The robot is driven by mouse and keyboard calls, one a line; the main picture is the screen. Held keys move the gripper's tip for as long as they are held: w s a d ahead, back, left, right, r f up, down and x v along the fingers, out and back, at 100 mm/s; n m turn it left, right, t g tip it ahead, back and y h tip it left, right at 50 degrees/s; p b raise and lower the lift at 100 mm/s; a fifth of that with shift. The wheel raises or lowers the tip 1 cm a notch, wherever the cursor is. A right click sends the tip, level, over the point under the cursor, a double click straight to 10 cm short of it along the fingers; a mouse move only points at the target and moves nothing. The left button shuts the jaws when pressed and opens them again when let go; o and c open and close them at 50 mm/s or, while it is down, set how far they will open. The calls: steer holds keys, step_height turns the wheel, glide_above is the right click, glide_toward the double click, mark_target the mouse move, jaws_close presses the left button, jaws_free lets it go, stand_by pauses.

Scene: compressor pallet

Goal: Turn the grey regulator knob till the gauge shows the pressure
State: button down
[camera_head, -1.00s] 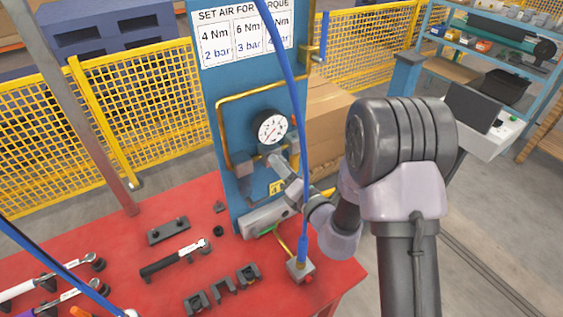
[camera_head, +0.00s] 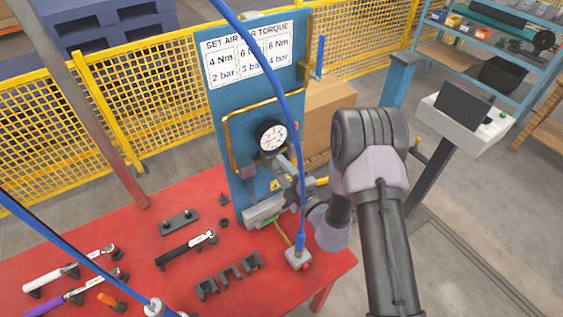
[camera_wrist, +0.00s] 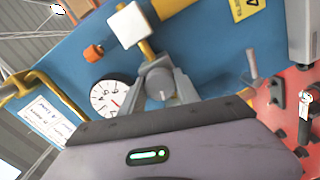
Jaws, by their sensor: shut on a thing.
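The round white gauge (camera_head: 271,136) is on the blue panel (camera_head: 225,112), and it also shows in the wrist view (camera_wrist: 109,97) with a thin red needle. Its reading is too small to tell. The grey regulator knob (camera_wrist: 160,84) sits below a yellow fitting, between my gripper's fingers. My gripper (camera_wrist: 163,90) is shut on the knob, one finger on each side. In the head view my gripper (camera_head: 287,172) is just below the gauge, and the knob is largely hidden there. A sign (camera_head: 248,58) above the gauge pairs 4, 6 and 8 Nm with 2, 3 and 4 bar.
A yellow mesh fence (camera_head: 165,110) and a cardboard box (camera_head: 328,115) stand behind.

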steer(key=m+p, duration=0.3)
steer(key=m, duration=0.2)
steer(key=shift+m, duration=0.3)
stand_by(0.5)
steer(key=c, duration=0.9)
jaws_free()
steer(key=shift+w, duration=0.1)
steer(key=b+v, duration=0.2)
steer(key=v, duration=1.5)
steer(key=shift+d, duration=0.25)
